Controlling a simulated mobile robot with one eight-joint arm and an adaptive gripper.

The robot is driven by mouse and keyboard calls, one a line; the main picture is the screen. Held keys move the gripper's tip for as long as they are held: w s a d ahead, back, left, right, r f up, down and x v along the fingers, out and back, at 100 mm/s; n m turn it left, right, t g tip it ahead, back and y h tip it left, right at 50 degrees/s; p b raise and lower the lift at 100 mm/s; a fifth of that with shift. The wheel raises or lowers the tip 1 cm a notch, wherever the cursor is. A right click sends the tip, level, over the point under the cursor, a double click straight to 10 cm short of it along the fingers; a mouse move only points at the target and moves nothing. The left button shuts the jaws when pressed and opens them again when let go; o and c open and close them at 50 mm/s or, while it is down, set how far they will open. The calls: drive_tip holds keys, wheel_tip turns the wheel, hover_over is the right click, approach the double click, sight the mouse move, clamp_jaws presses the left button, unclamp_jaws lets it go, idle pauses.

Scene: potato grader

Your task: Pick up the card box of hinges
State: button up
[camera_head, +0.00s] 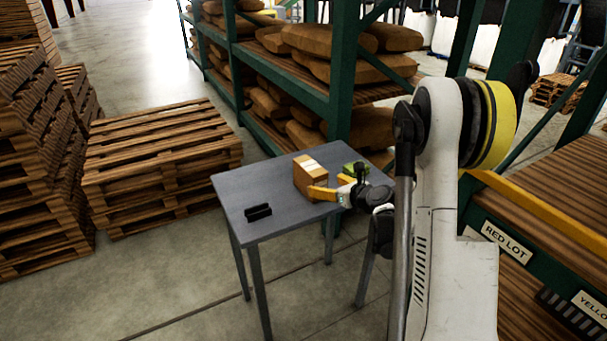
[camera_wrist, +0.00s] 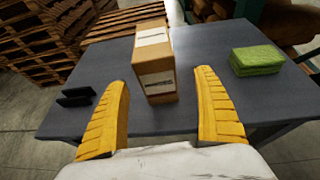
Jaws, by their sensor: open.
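The card box of hinges (camera_head: 311,176) is a brown carton with a white label, standing on the grey table (camera_head: 259,185). In the wrist view the box (camera_wrist: 154,76) stands upright ahead, between the lines of my two yellow fingers. My gripper (camera_head: 333,188) is at the table's near right side, close to the box. In the wrist view my gripper (camera_wrist: 165,108) is open, with one finger on each side of the box's lower end. I see no finger touching the box. The box's far side is hidden.
A green sponge-like block (camera_wrist: 257,60) lies on the table right of the box. A small black holder (camera_head: 258,212) sits at the left. Pallet stacks (camera_head: 160,165) stand left of the table, and a green rack (camera_head: 290,84) with sacks stands behind it.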

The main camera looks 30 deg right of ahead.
drive_tip(key=b+x, duration=0.3)
drive_tip(key=x, duration=0.6)
drive_tip(key=shift+w+a+f+b, duration=0.2)
drive_tip(key=shift+w+b, duration=0.1)
drive_tip(key=shift+r, duration=0.1)
drive_tip(key=c, duration=1.5)
